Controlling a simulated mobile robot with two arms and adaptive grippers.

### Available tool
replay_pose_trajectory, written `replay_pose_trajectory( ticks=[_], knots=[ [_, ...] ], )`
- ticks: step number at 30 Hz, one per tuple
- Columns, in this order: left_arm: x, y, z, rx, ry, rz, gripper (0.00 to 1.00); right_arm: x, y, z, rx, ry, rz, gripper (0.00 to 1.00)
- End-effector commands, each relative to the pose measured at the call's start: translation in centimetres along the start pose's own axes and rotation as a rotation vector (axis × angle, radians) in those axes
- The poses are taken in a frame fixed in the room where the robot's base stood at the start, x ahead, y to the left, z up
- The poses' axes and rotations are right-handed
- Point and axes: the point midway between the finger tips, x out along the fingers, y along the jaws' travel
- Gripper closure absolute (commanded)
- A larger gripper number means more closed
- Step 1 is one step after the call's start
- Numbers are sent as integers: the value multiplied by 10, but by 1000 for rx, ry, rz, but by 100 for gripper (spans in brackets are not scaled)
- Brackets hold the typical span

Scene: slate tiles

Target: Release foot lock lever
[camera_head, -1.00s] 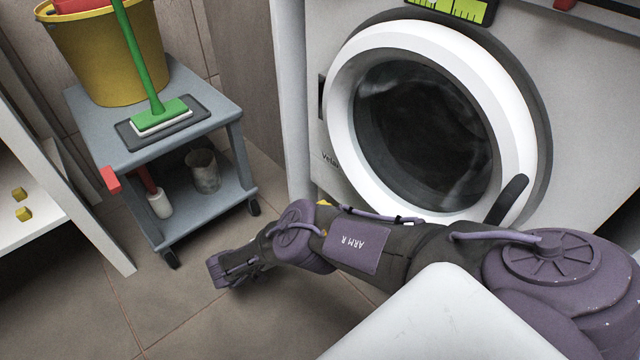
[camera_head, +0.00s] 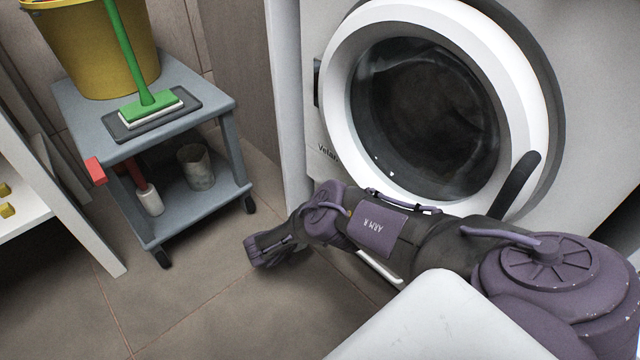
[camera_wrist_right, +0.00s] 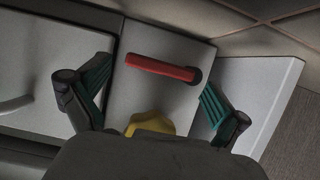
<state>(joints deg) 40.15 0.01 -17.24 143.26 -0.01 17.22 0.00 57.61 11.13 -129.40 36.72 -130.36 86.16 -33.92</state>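A red lever (camera_wrist_right: 162,67) shows in the right wrist view as a straight bar with a dark round pivot at its right end. It sits on a pale panel (camera_wrist_right: 140,98), lying nearly across the picture with a slight tilt. My right gripper (camera_wrist_right: 155,78) is open, with one finger on each side of the lever and no contact that I can make out. In the head view the right gripper (camera_head: 262,252) is low over the floor, left of the washing machine's (camera_head: 425,110) base. The lever is not visible there. My left gripper is out of view.
A yellow rounded part (camera_wrist_right: 150,123) lies below the lever in the wrist view. A grey trolley (camera_head: 75,100) with a yellow bucket (camera_head: 95,45) and a green mop (camera_head: 128,55) stands left of the arm. Tiled floor (camera_head: 190,300) is clear in front of it.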

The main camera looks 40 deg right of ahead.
Motion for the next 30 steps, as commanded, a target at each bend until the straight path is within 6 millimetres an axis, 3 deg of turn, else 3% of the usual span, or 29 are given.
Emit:
replay_pose_trajectory(
  ticks=[2,15,20,30],
  knots=[
    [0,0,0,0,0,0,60,0,0,0,0,0,0,12],
    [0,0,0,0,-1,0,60,1,0,0,1,0,0,85],
    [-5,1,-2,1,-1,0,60,1,-2,0,-33,3,15,85],
    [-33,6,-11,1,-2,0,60,-1,-7,-8,-303,3,128,85]
  ],
)
